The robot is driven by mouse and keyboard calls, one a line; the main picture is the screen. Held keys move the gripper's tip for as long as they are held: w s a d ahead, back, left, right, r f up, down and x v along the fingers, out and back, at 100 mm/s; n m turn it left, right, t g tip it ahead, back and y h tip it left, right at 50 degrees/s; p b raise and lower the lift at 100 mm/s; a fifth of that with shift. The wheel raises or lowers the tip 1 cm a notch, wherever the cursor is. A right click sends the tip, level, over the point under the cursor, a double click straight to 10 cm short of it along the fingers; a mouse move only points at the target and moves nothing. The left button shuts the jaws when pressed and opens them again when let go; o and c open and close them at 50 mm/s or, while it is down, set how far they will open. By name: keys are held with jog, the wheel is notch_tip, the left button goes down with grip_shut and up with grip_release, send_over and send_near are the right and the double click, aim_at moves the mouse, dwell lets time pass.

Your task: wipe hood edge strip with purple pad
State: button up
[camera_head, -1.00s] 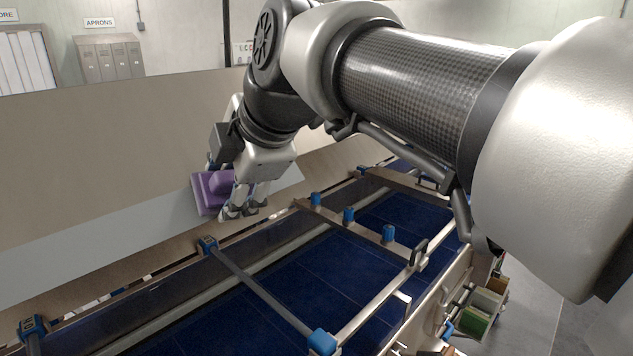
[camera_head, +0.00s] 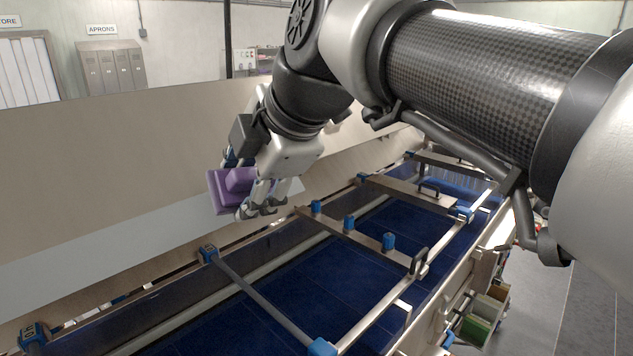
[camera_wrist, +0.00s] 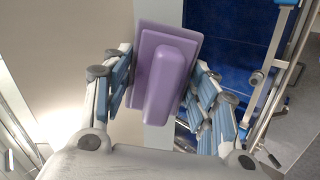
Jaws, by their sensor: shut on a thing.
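The purple pad (camera_head: 232,188) is a flat block with a raised grip, held at the end of my gripper (camera_head: 262,205) in the head view. In the wrist view the pad (camera_wrist: 163,70) sits between the two fingers of my gripper (camera_wrist: 165,95), which is shut on its raised grip. The hood is a large beige sloping panel (camera_head: 110,140) on the left. A pale grey strip (camera_head: 90,252) runs along its lower part, and the pad is over or against it near its right part. I cannot tell whether the pad touches it. The pad hides part of the strip.
The dark blue conveyor belt (camera_head: 290,285) lies right of the hood, with metal rails, cross bars and blue clamps (camera_head: 208,253) above it. Small bins (camera_head: 485,312) hang at the right side. Grey lockers (camera_head: 117,66) stand at the back wall.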

jog(key=shift+v, duration=1.05)
jog(key=shift+d, duration=0.1)
jog(key=p+v, duration=0.1)
jog(key=v, duration=0.1)
jog(key=shift+s+d+r, duration=0.2)
jog(key=shift+d+r, duration=0.05)
jog(key=shift+r, duration=0.05)
